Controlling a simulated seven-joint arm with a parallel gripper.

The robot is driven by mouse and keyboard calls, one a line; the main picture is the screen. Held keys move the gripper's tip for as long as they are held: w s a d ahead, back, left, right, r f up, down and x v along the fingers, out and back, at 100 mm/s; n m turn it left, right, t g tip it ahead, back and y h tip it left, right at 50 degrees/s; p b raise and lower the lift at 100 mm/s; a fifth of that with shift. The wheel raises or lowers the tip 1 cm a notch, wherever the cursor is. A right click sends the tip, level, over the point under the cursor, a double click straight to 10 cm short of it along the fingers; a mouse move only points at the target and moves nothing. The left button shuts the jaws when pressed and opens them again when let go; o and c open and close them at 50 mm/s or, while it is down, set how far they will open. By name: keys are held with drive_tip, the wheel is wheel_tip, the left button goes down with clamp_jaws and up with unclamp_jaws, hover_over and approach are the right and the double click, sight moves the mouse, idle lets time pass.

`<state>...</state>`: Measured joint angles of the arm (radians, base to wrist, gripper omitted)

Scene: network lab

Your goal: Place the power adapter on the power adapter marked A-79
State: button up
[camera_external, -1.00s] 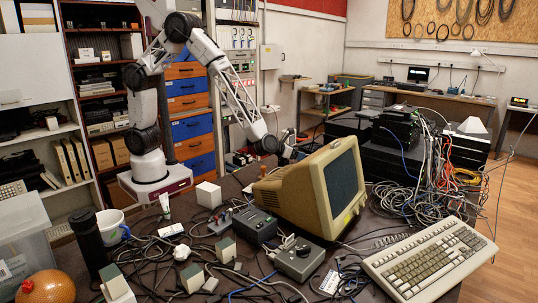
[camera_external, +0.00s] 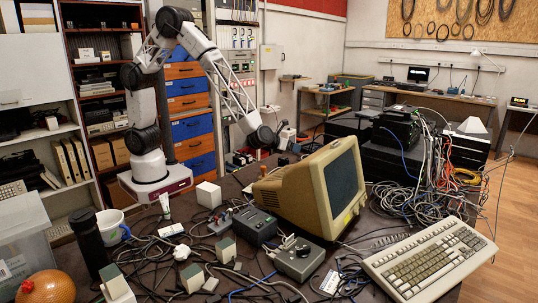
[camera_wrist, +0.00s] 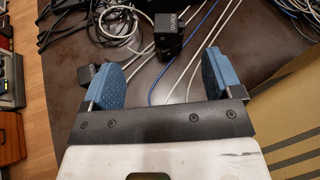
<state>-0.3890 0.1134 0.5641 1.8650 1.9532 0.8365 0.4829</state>
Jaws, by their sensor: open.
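In the wrist view, a black power adapter (camera_wrist: 168,35) with small white lettering lies on the dark table, ahead of the gap between my fingers. The lettering is too small to read, so I cannot tell whether it says A-79. A second black block (camera_wrist: 91,75) shows partly behind the left finger; its label is not legible. My gripper (camera_wrist: 167,57) is open, its two blue pads wide apart with nothing held between them. In the external view my wrist hangs behind the beige monitor, and I cannot make out the fingers or these adapters clearly.
Black, white and blue cables (camera_wrist: 205,28) run across the table around the adapter. A beige surface (camera_wrist: 285,110) is close on the right in the wrist view. In the external view the monitor (camera_external: 287,205), keyboard (camera_external: 425,257) and control boxes (camera_external: 299,260) crowd the table.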

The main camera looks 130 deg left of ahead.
drive_tip(key=s+d+r+n+g+h, duration=0.3)
drive_tip(key=s+d+r+n, duration=0.8)
drive_tip(key=s+d+r, duration=0.55)
drive_tip(key=s+d+r+n+h, duration=0.2)
drive_tip(key=s+d+n+h, duration=0.2)
drive_tip(key=s+d, duration=0.7)
drive_tip(key=s+d+r+n+t+h, duration=0.1)
drive_tip(key=s+d+n+h, duration=0.4)
drive_tip(key=s+d, duration=0.6)
drive_tip(key=d+r, duration=0.1)
drive_tip(key=d, duration=0.2)
drive_tip(key=shift+s+h, duration=0.15)
drive_tip(key=shift+h, duration=0.25)
